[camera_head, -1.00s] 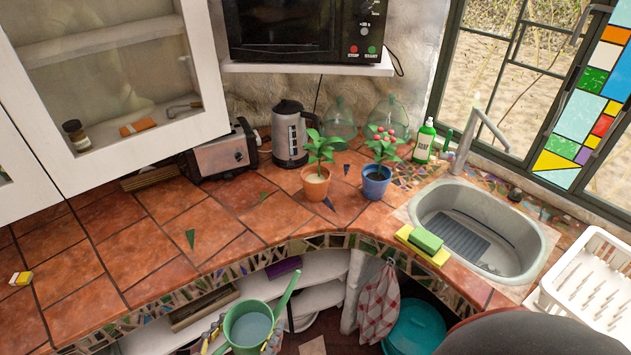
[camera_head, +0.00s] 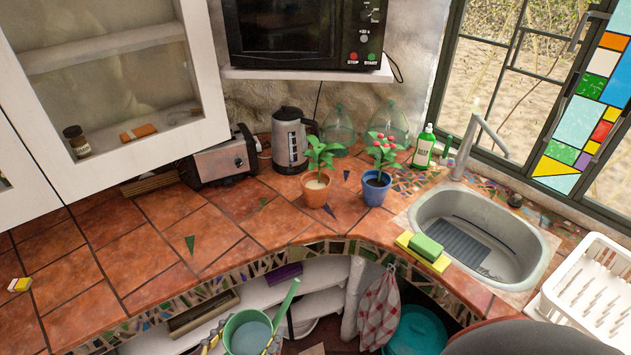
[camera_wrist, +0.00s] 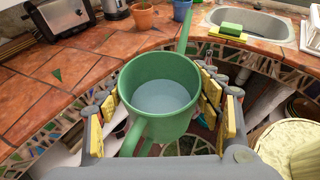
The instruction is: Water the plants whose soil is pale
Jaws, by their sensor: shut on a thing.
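An orange pot (camera_head: 316,190) with a leafy green plant stands on the counter; its soil is pale. A blue pot (camera_head: 376,188) to its right holds a plant with red blooms; its soil is dark. The orange pot (camera_wrist: 140,16) and the blue pot (camera_wrist: 181,9) also show at the top of the wrist view. My gripper (camera_head: 241,346) is shut on a green watering can (camera_head: 250,332) with water in it, in front of the counter edge. In the wrist view, yellow-padded fingers flank the watering can (camera_wrist: 160,92), which is upright with its spout towards the counter.
A kettle (camera_head: 290,140), a toaster (camera_head: 222,160) and glass jars (camera_head: 338,128) stand behind the pots. A soap bottle (camera_head: 424,147), a sponge (camera_head: 426,247) and the sink (camera_head: 478,235) are to the right. The counter left of the pots is mostly clear.

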